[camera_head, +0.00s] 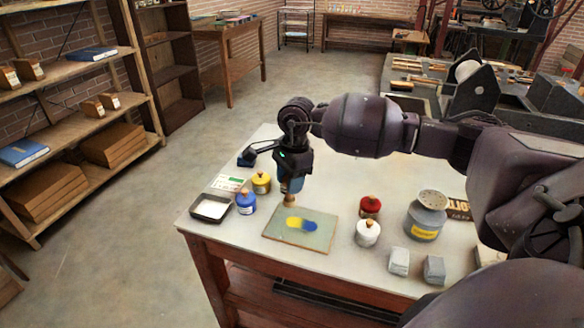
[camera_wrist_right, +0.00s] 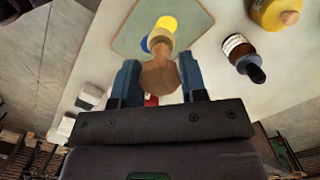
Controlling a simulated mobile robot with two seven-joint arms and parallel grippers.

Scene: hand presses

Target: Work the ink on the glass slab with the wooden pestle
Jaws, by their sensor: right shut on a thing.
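The glass slab (camera_head: 317,242) lies on the pale table top, with a blue patch and a yellow patch of ink (camera_head: 301,224) side by side and touching on it. My right gripper (camera_head: 291,182) points down over the slab's far part and is shut on the wooden pestle (camera_head: 289,199). In the right wrist view the pestle (camera_wrist_right: 160,74) stands between the two blue fingers, its lower end seen against the ink (camera_wrist_right: 167,23) on the slab (camera_wrist_right: 128,38). I cannot tell whether the pestle touches the slab. My left gripper is not in view.
Left of the slab stand a blue jar (camera_head: 246,203), a yellow jar (camera_head: 261,183) and a black tray (camera_head: 211,208). Right of it are a red jar (camera_head: 370,207), a white jar (camera_head: 367,234), a grey shaker tin (camera_head: 427,216) and two grey blocks (camera_head: 399,262).

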